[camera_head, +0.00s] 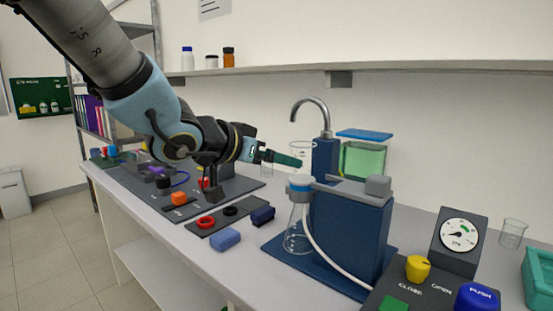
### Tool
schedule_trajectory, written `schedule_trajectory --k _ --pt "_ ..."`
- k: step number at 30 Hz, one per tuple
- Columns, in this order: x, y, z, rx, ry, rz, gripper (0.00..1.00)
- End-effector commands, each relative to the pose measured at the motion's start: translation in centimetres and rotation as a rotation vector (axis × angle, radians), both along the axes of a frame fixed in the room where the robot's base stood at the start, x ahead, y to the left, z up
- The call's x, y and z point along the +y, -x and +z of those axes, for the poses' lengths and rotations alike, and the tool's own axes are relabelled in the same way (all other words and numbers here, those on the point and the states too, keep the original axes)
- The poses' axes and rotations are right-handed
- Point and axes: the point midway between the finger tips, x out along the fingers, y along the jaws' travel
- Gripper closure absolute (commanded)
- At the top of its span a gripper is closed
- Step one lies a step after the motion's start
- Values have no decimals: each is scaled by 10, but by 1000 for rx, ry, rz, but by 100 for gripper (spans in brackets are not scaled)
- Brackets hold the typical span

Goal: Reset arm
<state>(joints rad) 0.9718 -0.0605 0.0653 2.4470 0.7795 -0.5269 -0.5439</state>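My arm reaches in from the upper left, over the bench. My gripper (290,160) has teal fingers and points right, towards the blue membrane rig (352,240). The fingers overlap in this view, so I cannot tell whether they are open or shut. No held object shows. The fingertips appear close to the clear funnel (303,150) on the rig; I cannot tell whether they touch it. A clear flask (298,232) stands below the funnel, with a white tube running from the rig.
A mat with red (206,223) and black rings lies left of the rig, near a blue block (226,239). A gauge (460,237), yellow knob (418,268) and blue push button (477,297) are at front right. A beaker (512,233) stands behind. A shelf (270,70) runs above.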

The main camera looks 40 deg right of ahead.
Motion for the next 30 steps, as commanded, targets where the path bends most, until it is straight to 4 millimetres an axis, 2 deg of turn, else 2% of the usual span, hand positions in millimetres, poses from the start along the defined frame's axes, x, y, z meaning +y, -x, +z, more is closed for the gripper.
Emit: schedule_trajectory --k 9,11,14,17,19,22,24,26,27,30 --pt "2 -3 -1 0 -4 9 3" --pt "7 -12 -5 1 -17 37 3" --pt "30 -41 -19 14 -68 140 3" --pt "74 -82 -43 45 -158 302 3" --pt "114 -108 -64 84 -236 428 3" --pt "177 -133 -93 166 -351 602 3" --pt "224 -140 -114 245 -432 718 3" --pt "264 -139 -131 329 -500 811 3" --pt "290 -134 -142 392 -542 868 3" --pt "341 -114 -164 554 -626 978 3"
